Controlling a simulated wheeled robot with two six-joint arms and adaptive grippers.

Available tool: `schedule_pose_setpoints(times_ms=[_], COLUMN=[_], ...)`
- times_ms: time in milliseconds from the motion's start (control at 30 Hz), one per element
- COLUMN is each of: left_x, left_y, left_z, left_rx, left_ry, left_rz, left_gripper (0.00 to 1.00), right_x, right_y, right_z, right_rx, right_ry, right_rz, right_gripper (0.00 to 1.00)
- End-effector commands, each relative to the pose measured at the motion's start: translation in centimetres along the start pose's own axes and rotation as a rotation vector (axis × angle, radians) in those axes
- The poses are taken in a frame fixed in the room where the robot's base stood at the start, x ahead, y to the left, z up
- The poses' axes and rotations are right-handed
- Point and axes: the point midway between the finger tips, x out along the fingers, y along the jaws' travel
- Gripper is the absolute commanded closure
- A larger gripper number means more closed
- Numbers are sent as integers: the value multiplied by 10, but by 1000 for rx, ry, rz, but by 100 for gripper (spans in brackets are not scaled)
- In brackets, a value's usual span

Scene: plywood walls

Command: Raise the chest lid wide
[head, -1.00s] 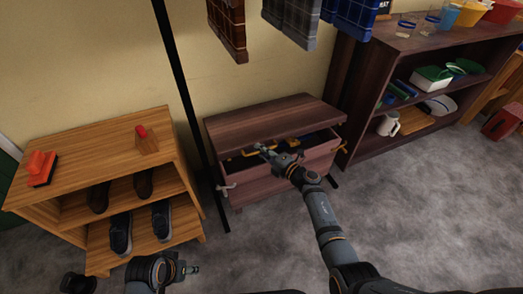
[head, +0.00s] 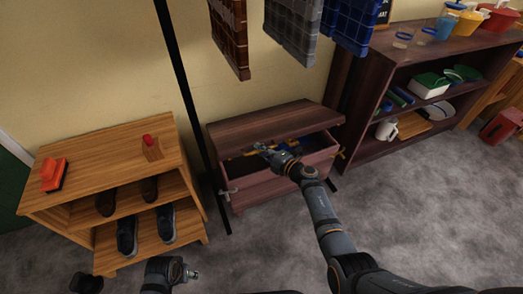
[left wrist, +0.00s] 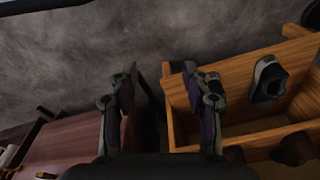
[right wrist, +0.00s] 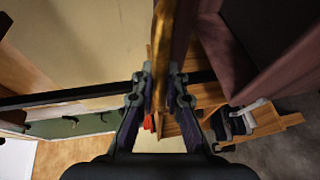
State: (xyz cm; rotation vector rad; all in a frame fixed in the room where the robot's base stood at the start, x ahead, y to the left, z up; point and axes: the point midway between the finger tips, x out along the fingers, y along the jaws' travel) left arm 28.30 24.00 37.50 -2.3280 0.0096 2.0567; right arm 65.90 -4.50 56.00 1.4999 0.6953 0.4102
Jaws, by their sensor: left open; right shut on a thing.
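The dark reddish-brown wooden chest (head: 265,190) stands against the wall in the middle of the head view. Its lid (head: 270,124) is partly raised, with a gap at the front showing a dark inside and some blue. My right gripper (head: 262,148) is at the lid's front edge, shut on the brass handle (head: 248,154). In the right wrist view the brass handle (right wrist: 161,45) runs between the fingers of the right gripper (right wrist: 160,86). My left gripper (head: 188,273) is low in the head view, away from the chest; in the left wrist view (left wrist: 162,80) its fingers are apart and empty.
A shoe rack (head: 110,170) stands left of the chest, with a black pole (head: 188,95) between them. A dark shelf (head: 420,75) stands close on the right. Hanging plaid cloths (head: 290,30) are above the chest. Grey floor (head: 420,220) is clear in front.

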Motion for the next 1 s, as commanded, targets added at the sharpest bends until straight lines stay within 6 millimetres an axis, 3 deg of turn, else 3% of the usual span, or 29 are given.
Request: schedule_pose_setpoints(times_ms=[33, 267, 600, 1000], left_x=[6, 46, 92, 103], left_y=[-2, -13, -27, -30], left_z=[3, 21, 62, 94], left_rx=[-1, -4, -1, 0], left_ry=[-3, 4, 15, 9], left_rz=[-4, -25, -50, -55], left_gripper=[51, 51, 51, 51], right_x=[1, 4, 13, 26], right_y=[12, 26, 53, 84], right_z=[2, 4, 7, 12], right_rx=[-2, 1, 0, 0], right_ry=[-3, -4, -4, -3], right_rz=[2, -1, -1, 0], right_gripper=[100, 100, 100, 100])
